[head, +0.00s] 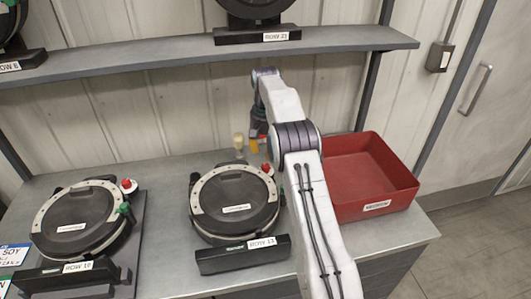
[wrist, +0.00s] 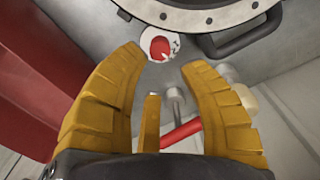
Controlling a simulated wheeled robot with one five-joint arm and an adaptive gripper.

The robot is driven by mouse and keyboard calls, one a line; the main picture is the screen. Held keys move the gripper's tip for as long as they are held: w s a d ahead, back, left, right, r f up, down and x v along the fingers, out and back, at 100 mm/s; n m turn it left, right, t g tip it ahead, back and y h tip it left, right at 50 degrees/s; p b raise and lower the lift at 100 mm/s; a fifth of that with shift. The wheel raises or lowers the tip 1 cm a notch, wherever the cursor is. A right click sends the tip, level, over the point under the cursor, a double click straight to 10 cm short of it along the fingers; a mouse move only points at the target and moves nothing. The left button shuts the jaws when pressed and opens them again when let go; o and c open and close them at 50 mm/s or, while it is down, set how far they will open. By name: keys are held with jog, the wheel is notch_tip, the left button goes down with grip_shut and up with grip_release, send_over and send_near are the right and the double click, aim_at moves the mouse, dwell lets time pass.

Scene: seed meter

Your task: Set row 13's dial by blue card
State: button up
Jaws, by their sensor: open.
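The row 13 meter (head: 236,203) is a round black disc with a pale ring, on the bench behind its "ROW 13" label (head: 262,243). Its dial, a red knob (head: 266,168) at the upper right of the ring, also shows in the wrist view as a red centre on a white round face (wrist: 158,45). My gripper (head: 256,146) is over the bench behind the meter. In the wrist view its yellow fingers (wrist: 162,60) are apart, with the dial just beyond the tips and nothing held. A blue-topped card reading "SOY" (head: 14,254) is at the far left; its small print is unclear.
The row 10 meter (head: 78,225) stands left of row 13. A red bin (head: 370,172) stands at right. A pale knob-like piece (head: 238,142) is behind the meter. The shelf (head: 140,56) above carries more meters. Bare bench shows between the two lower meters.

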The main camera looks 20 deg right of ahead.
aim_at(265, 166)
jog(key=shift+m, duration=0.4)
jog(key=shift+f, duration=3.6)
jog(key=shift+c, duration=0.2)
jog(key=shift+s, duration=0.1)
grip_shut()
